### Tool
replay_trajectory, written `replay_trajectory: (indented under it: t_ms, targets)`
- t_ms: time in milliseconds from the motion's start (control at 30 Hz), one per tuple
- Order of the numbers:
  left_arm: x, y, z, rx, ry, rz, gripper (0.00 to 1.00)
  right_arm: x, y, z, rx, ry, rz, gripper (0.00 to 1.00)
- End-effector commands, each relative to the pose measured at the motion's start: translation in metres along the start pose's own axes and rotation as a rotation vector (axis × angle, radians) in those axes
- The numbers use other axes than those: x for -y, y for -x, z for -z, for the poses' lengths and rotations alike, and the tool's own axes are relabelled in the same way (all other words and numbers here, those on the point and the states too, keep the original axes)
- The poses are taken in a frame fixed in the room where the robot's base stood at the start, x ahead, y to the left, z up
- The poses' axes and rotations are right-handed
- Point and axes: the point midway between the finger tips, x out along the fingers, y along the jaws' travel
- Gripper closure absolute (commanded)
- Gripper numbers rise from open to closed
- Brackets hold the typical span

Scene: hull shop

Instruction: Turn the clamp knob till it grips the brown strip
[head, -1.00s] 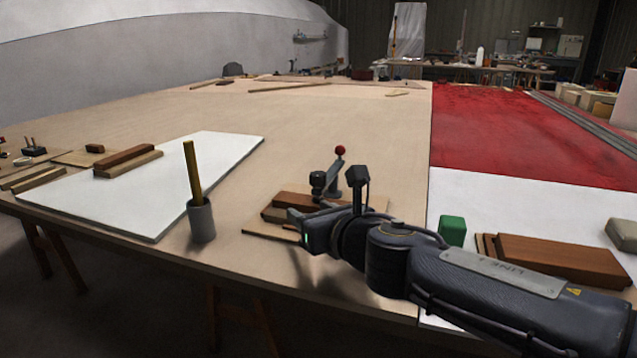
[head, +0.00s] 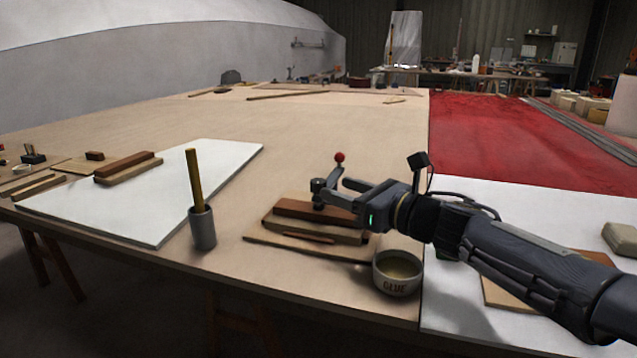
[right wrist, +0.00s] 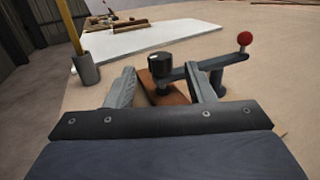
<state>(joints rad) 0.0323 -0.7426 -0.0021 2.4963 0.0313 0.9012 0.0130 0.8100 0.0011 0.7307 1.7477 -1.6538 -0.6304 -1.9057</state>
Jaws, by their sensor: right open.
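The clamp's black knob (head: 318,186) stands above the brown strip (head: 298,207), which lies on a paler wood block. The clamp's lever ends in a red ball (head: 340,157). My right gripper (head: 330,186) is open and level with the knob. In the right wrist view the knob (right wrist: 161,65) is between the two spread fingers, just beyond or at their tips, with no clear contact. The clamp arm (right wrist: 205,66) runs right past the right finger. The fingers partly hide the strip (right wrist: 172,92), so I cannot tell whether the clamp touches it. My left gripper is out of view.
A glue pot (head: 398,274) stands near the bench's front edge, below my right wrist. A grey cup (head: 202,229) with a wooden handle in it stands left of the clamp. A white board (head: 200,180) lies further left. The bench behind the clamp is clear.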

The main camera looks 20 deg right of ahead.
Motion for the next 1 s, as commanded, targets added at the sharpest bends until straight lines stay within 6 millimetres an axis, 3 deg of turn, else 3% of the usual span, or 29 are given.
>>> replay_trajectory:
  t_ms: [300,500,733,1000]
  targets:
    - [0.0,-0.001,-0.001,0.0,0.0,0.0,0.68,-0.001,-0.05,0.0,0.002,-0.004,-0.003,0.51]
    - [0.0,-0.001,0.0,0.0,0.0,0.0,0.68,0.0,-0.062,0.0,0.001,-0.002,0.0,0.51]
    - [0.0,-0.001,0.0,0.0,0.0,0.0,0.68,0.0,-0.062,0.0,0.0,-0.001,0.002,0.51]
    - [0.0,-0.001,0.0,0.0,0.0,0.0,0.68,0.0,-0.062,0.0,0.0,-0.001,0.002,0.85]
